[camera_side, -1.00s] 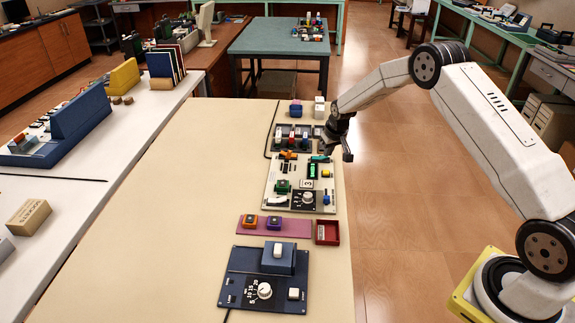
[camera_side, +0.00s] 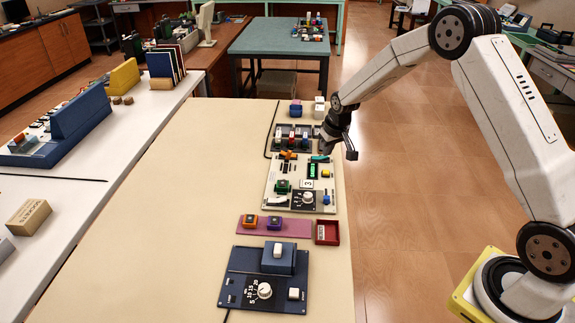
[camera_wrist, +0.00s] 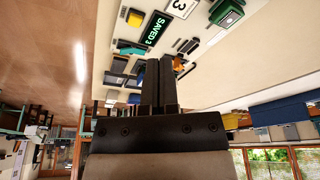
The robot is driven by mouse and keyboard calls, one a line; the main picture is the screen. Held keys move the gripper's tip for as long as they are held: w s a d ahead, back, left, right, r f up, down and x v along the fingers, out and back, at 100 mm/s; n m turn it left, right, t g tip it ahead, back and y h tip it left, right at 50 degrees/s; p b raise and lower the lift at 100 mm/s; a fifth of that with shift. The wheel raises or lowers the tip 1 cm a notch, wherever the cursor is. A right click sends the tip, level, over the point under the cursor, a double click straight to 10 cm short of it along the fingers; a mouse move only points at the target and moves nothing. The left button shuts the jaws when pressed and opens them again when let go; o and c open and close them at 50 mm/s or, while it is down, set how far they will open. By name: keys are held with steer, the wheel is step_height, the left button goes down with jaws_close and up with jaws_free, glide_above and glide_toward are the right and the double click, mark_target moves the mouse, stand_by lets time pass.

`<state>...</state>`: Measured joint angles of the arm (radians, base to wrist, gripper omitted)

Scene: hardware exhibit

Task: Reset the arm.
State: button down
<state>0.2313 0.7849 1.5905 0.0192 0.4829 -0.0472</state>
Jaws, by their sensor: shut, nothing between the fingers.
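My gripper (camera_side: 337,147) is in the side view above the right edge of the cream table (camera_side: 190,200), at the far end of the cream board (camera_side: 275,190). In the wrist view my gripper (camera_wrist: 159,62) has its two dark fingers together, with nothing between them. The board carries a knob (camera_side: 307,197), a green block (camera_side: 282,186) and a blue switch (camera_side: 326,199). In the wrist view a display (camera_wrist: 156,28) on it reads "SAVED 3", and a white card (camera_wrist: 181,6) shows a 3. Whether the fingers touch anything is hard to tell.
A dark panel with several coloured switches (camera_side: 292,138) lies beyond the board. Nearer are a pink mat (camera_side: 262,232) with two coloured blocks, a red tray (camera_side: 327,240) and a dark blue panel (camera_side: 240,277) with a dial. The table's left half is clear.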

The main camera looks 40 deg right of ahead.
steer(key=s+a+r, duration=0.2)
steer(key=s+a, duration=0.2)
steer(key=s, duration=0.4)
steer(key=s+a+r+n, duration=0.1)
steer(key=s+a, duration=0.3)
steer(key=s, duration=0.5)
steer(key=s+a+r+n, duration=0.1)
steer(key=s+a+r, duration=0.2)
steer(key=s, duration=0.5)
steer(key=shift+s+a+r+g+y, duration=0.3)
steer(key=shift+s+a, duration=0.05)
steer(key=shift+a, duration=0.4)
